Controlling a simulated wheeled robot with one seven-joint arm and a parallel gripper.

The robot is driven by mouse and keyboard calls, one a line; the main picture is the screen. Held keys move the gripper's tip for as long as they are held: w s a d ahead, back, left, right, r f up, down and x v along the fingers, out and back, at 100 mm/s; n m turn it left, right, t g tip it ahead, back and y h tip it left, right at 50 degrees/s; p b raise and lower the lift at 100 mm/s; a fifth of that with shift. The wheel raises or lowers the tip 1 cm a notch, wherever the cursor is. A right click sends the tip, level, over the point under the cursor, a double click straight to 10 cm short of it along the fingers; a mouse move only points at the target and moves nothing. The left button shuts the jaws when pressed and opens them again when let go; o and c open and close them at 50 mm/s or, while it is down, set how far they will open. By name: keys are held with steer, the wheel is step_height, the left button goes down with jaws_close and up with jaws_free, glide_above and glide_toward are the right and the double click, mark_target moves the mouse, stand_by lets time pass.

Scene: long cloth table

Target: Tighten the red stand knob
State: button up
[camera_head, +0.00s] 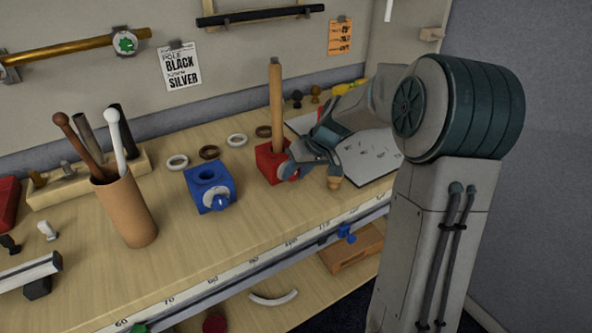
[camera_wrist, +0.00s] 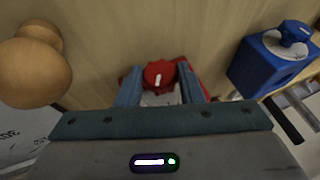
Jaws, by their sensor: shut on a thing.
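The red stand (camera_head: 268,165) is a block on the table with an upright wooden pole (camera_head: 277,100) in it. Its red knob (camera_wrist: 159,73), with a white mark on its face, shows in the wrist view between the two fingers of my gripper (camera_wrist: 160,84). My gripper is shut on the knob, one finger on each side. In the head view my gripper (camera_head: 289,172) is at the right side of the red stand, and the knob is hidden there behind the fingers. Much of the stand is hidden in the wrist view.
A blue stand (camera_head: 198,187) with a blue and white knob is left of the red one; it also shows in the wrist view (camera_wrist: 262,68). A cup of poles (camera_head: 135,215) is farther left. The table front between is clear.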

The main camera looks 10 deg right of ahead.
stand_by(0.5)
steer(key=o, duration=1)
steer(key=shift+r, duration=0.1)
steer(key=v, duration=1.3)
steer(key=shift+d+r, duration=0.25)
steer(key=shift+r, duration=0.05)
steer(key=shift+p, duration=0.3)
